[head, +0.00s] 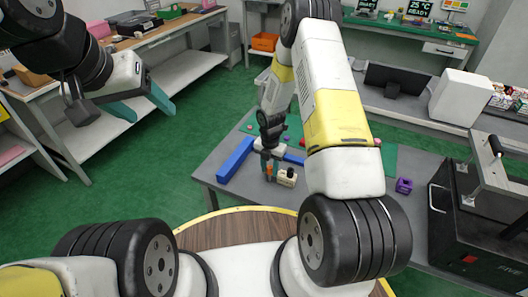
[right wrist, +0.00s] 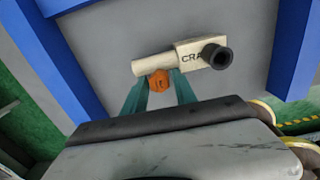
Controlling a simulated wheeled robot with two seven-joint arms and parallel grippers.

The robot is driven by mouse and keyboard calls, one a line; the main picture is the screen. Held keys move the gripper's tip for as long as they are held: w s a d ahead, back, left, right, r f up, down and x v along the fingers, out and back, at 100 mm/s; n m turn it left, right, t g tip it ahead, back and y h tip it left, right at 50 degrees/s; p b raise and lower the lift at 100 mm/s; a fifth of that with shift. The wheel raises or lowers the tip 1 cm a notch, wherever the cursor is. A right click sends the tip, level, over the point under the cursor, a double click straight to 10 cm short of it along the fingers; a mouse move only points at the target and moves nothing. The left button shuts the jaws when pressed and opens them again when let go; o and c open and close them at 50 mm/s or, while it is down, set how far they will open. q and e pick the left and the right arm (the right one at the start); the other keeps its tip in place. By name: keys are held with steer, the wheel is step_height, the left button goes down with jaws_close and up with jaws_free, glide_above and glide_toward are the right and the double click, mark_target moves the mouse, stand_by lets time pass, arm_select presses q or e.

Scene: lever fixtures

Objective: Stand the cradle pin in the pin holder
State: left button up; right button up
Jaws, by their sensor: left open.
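My right gripper (head: 268,168) is low over the grey table. In the right wrist view, its teal fingers (right wrist: 160,92) close on both sides of an orange piece (right wrist: 160,80), apparently the cradle pin; its lower part is hidden. Just beyond it is a cream block (right wrist: 190,52) lettered "CRA", with a cream cylinder on its left and a dark round socket (right wrist: 215,57), apparently the pin holder. The block (head: 287,178) also shows in the head view, right beside the right fingers. My left gripper (head: 140,103) is open and empty, high at the left, away from the table.
Blue bars (head: 235,160) frame the work spot on the table. A small purple block (head: 404,185) and a black machine with a handle (head: 470,215) are at the right. A white-topped bench (head: 190,75) stands at the left.

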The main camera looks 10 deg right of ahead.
jaws_close()
steer(key=shift+r, duration=0.1)
